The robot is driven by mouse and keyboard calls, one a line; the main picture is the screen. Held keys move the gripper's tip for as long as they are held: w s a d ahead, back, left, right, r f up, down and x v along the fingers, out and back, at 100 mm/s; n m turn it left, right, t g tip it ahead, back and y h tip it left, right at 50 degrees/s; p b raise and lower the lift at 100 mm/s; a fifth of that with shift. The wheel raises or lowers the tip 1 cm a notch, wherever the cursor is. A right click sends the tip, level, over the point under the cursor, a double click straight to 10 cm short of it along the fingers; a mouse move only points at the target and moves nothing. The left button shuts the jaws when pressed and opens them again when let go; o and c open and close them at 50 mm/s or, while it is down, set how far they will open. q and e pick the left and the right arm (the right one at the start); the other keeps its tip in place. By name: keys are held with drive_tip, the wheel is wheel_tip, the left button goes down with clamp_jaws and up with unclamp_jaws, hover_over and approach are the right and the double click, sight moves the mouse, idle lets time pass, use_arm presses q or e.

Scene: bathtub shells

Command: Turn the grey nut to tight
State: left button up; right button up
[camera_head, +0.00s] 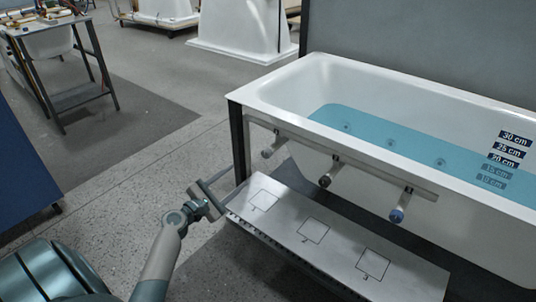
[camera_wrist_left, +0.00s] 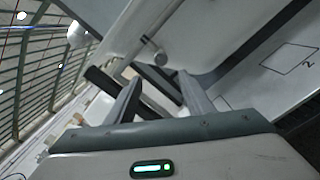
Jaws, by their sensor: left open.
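Three pipe fittings hang from a rail under the white bathtub's near side. The left fitting (camera_head: 267,153) has a pale grey end, which looks like the grey nut. The middle fitting (camera_head: 325,181) has a darker end, and the right fitting (camera_head: 397,215) has a blue one. My left gripper (camera_head: 228,185) is open and empty, to the left of and below the left fitting, apart from it. In the left wrist view, my gripper's spread fingers (camera_wrist_left: 160,78) show with a pale fitting end (camera_wrist_left: 160,59) beyond them. My right gripper is out of view.
The bathtub (camera_head: 290,85) holds blue water and has a depth scale. A low metal step (camera_head: 285,228) with numbered squares lies beneath the fittings, near my left gripper. A dark tub-stand leg (camera_head: 238,140) stands left of the fittings.

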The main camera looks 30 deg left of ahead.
sight(265, 155)
use_arm(q)
drive_tip(key=shift+w, duration=0.1)
drive_tip(key=w, duration=0.5)
drive_tip(key=w+d, duration=0.1)
drive_tip(key=w, duration=0.4)
drive_tip(key=w+b, duration=0.1)
drive_tip(key=w, duration=0.4)
drive_tip(key=shift+w+d+f, duration=0.1)
drive_tip(key=shift+w+d, duration=0.05)
drive_tip(key=shift+w, duration=0.9)
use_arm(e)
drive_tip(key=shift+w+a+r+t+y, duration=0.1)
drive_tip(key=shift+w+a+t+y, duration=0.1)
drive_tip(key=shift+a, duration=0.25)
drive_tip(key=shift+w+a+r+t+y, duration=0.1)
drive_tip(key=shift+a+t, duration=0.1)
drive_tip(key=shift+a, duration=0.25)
use_arm(q)
drive_tip(key=shift+c, duration=0.6)
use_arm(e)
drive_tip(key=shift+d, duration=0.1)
